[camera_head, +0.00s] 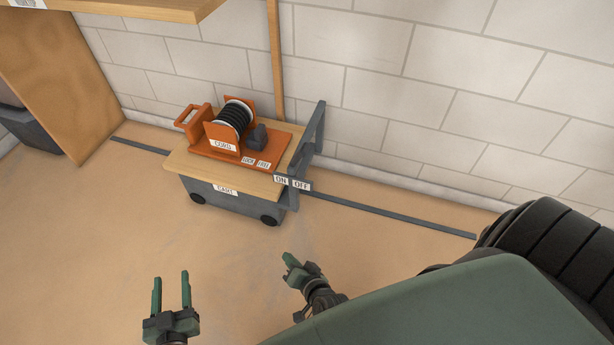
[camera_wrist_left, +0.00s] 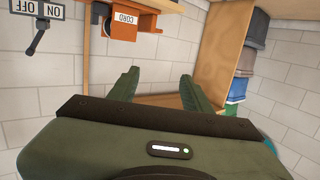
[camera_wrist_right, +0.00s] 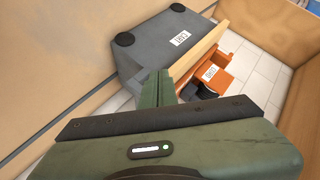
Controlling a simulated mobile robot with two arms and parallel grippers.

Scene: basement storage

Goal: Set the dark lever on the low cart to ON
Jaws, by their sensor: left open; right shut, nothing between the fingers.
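The low grey cart (camera_head: 240,200) with a wooden top stands by the wall in the head view. A plate (camera_head: 291,183) reading ON and OFF is at its front right corner. The dark lever (camera_wrist_left: 38,40) shows only in the upside-down left wrist view, beside the plate (camera_wrist_left: 38,10), and appears tilted to the OFF side. I cannot make it out clearly in the head view. My left gripper (camera_head: 171,278) is open and empty on the near side of the cart. My right gripper (camera_head: 290,260) is shut and empty, in front of the cart's right end, apart from it.
An orange cord reel (camera_head: 232,125) with a dark grey block (camera_head: 258,136) stands on the cart. A grey strip (camera_head: 400,218) runs along the floor beside the wall. A wooden panel (camera_head: 55,75) and dark bin (camera_head: 32,128) are at left. Floor before the cart is clear.

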